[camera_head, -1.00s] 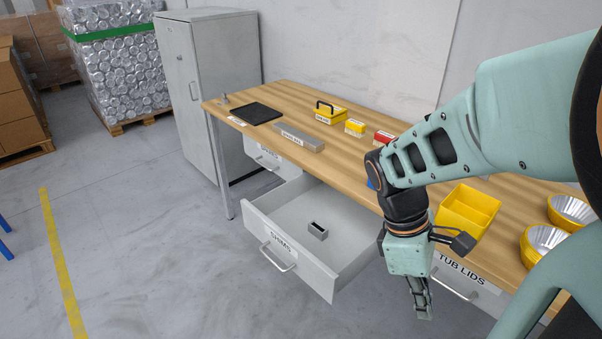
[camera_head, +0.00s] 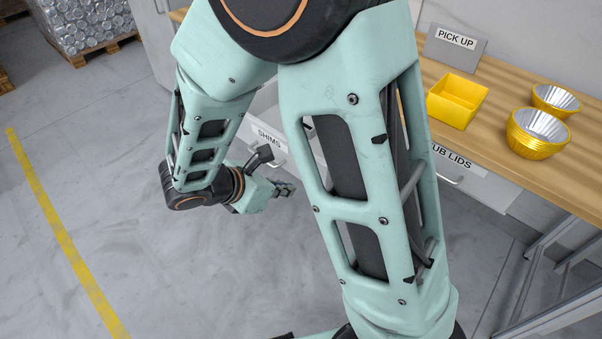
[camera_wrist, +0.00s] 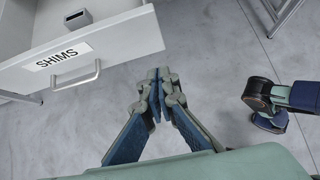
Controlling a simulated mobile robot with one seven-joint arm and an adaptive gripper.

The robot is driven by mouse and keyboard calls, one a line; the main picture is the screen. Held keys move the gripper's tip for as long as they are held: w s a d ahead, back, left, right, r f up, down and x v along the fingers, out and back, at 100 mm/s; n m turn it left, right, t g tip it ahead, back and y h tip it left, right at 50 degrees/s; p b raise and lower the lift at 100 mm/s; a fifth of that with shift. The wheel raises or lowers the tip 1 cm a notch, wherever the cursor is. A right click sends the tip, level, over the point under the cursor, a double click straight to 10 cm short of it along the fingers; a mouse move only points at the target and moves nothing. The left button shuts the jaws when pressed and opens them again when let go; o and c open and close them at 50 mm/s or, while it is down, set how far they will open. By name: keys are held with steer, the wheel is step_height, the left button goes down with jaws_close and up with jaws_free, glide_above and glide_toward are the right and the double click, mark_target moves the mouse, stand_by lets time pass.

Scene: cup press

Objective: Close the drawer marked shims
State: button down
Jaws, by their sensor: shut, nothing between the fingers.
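The shims drawer (camera_wrist: 122,42) is grey with a bar handle (camera_wrist: 76,78) and a SHIMS label. In the wrist view it stands open at the upper left, with a small grey box (camera_wrist: 78,17) inside. In the head view only part of its labelled front (camera_head: 266,137) shows; my arm hides much of the drawer. My gripper (camera_wrist: 158,84) is shut and empty, to the right of the drawer front and apart from it in the wrist view. In the head view my gripper (camera_head: 288,189) is below and slightly right of the SHIMS label.
The wooden bench (camera_head: 489,128) carries a yellow bin (camera_head: 457,100), foil tins in yellow cups (camera_head: 538,132) and a PICK UP sign (camera_head: 456,45). The TUB LIDS drawer (camera_head: 475,184) sits under it, apparently shut.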

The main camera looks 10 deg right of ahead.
steer(key=w+r+b+x, duration=0.1)
steer(key=b+x, duration=0.1)
steer(key=x, duration=1)
steer(key=shift+w+d, duration=0.45)
steer(key=shift+d, duration=0.05)
steer(key=w+d, duration=0.5)
steer(key=d, duration=0.2)
steer(key=w+d, duration=0.6)
steer(key=d, duration=0.2)
steer(key=w+d+p, duration=0.1)
steer(key=w+d, duration=0.5)
steer(key=d, duration=0.2)
steer(key=shift+d, duration=0.25)
steer(key=shift+a, duration=0.15)
